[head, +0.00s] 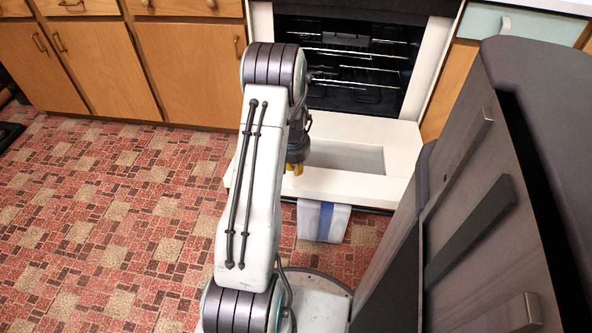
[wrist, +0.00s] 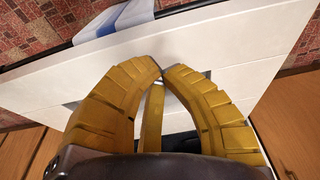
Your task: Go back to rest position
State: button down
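My gripper (head: 295,169) is mostly hidden behind my arm in the head view, with its yellow fingertips showing low over the open oven door (head: 402,180). In the wrist view my gripper (wrist: 159,72) has its yellow fingers curved together, with the tips meeting. No object shows between them. The pale door panel (wrist: 210,42) lies behind the fingers. My arm is stretched forward from my base toward the oven. Whether the fingers touch the door cannot be told.
The oven (head: 350,70) is open with racks inside. A blue-striped towel (head: 323,220) hangs from the door's front. Wooden cabinets (head: 100,65) line the back. A dark grey unit (head: 500,200) stands close at right. The tiled floor (head: 110,220) at left is clear.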

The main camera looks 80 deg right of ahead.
jog(key=shift+a+r, duration=0.2)
jog(key=shift+r, duration=0.35)
jog(key=shift+a+r, duration=0.15)
jog(key=shift+r, duration=0.35)
jog(key=w+a+r+n+t+p, duration=0.1)
jog(key=w+a+r+n+p, duration=0.25)
jog(key=w+a+r, duration=0.5)
jog(key=w+a+r+n+p, duration=0.2)
jog(key=w+a+r+p, duration=0.3)
jog(key=r, duration=0.6)
jog(key=w+a+r+n+t+p, duration=0.1)
jog(key=w+a+r+n+p, duration=0.1)
jog(key=w+a+r+p, duration=0.5)
jog(key=a+r+n+p, duration=0.5)
jog(key=a+r, duration=1.1)
jog(key=r, duration=0.1)
jog(key=s+a+r+n+t+y+p, duration=0.1)
jog(key=s+a+r+n+p, duration=0.3)
jog(key=a, duration=0.5)
jog(key=s+r+p, duration=0.1)
jog(key=s+r, duration=0.1)
jog(key=s, duration=0.1)
jog(key=shift+a+r+y, duration=0.3)
jog(key=shift+y, duration=0.1)
